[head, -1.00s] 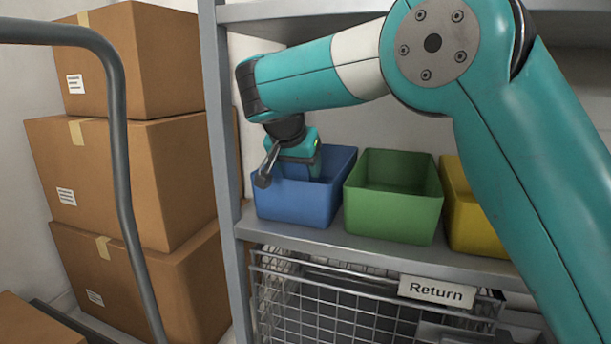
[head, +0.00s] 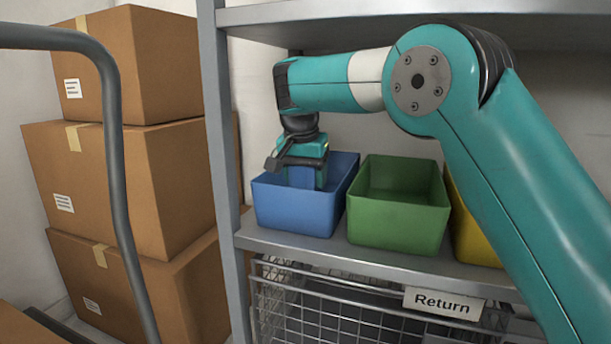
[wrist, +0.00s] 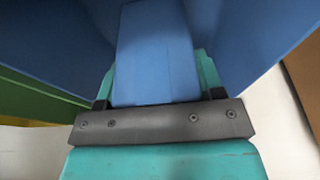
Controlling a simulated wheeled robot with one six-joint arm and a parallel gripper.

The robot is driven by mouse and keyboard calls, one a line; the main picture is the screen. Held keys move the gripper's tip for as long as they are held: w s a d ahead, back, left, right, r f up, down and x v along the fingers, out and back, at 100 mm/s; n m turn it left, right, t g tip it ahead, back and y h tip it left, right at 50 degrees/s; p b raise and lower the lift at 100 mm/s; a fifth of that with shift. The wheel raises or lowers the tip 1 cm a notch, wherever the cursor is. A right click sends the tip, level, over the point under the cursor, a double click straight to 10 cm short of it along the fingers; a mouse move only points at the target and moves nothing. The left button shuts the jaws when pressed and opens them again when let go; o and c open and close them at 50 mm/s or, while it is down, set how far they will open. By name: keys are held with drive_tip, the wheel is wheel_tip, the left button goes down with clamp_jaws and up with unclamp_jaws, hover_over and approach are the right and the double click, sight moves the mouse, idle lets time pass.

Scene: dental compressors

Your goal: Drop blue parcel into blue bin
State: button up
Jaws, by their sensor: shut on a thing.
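The blue parcel (head: 303,178) is held by my gripper (head: 308,173), which points down over the blue bin (head: 293,211) on the shelf. The parcel's lower end is hidden behind the bin's front wall. In the wrist view the parcel (wrist: 155,50) is a blue block between the teal fingers of my gripper (wrist: 155,88), with the blue walls of the bin (wrist: 245,40) around it. I cannot tell whether the parcel touches the bin's floor.
A green bin (head: 398,218) stands just right of the blue bin, then a yellow bin (head: 470,235). A grey shelf post (head: 222,150) and stacked cartons (head: 120,190) are on the left. A wire basket (head: 340,320) marked "Return" sits below; another shelf (head: 400,14) is above.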

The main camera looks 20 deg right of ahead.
drive_tip(key=shift+f, duration=0.4)
